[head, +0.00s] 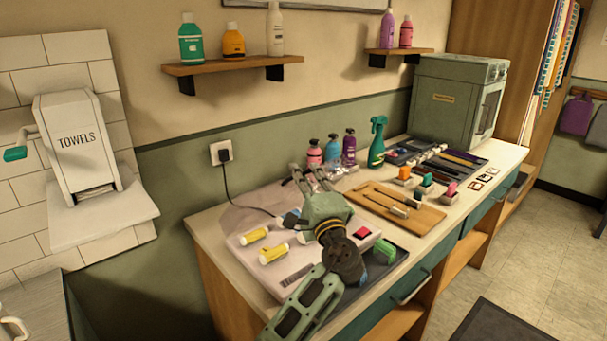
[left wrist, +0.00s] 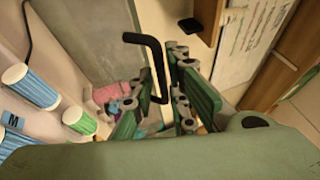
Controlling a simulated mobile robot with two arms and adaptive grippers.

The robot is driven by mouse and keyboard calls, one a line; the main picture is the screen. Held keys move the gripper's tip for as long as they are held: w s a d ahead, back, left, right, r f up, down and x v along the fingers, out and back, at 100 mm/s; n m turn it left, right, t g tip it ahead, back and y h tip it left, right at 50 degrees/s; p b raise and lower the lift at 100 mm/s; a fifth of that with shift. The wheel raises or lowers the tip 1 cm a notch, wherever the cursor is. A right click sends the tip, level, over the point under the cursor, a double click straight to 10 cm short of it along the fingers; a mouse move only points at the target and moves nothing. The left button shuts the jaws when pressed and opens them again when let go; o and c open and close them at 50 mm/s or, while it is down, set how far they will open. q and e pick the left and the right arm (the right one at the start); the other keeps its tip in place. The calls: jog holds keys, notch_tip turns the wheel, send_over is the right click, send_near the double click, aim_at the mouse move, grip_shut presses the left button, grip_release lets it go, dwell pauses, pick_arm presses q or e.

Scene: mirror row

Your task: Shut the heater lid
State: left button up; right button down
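The heater (head: 296,254) is a pale box on the counter, with yellow rollers (head: 274,253) showing on its top. Its lid looks to be the pale panel (head: 246,213) raised at the back of the box, open; part is hidden by my arm. My left gripper (head: 309,172) is above the back of the heater, its fingers apart. In the left wrist view, a bent black handle (left wrist: 154,60) shows, its lower end between the open fingers (left wrist: 160,110); I cannot tell whether they touch it. Striped blue rollers (left wrist: 32,88) are at the left. My right gripper is not in view.
A wooden tray (head: 395,208) with tools lies right of the heater. Small bottles (head: 332,150) and a green spray bottle (head: 376,143) stand behind it. A black cord (head: 228,180) runs from the socket. A green cabinet (head: 450,100) fills the far end.

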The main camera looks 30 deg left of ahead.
pick_arm(q)
jog(key=v, duration=1.1)
jog(key=shift+a+r, duration=0.1)
jog(key=shift+a, duration=0.05)
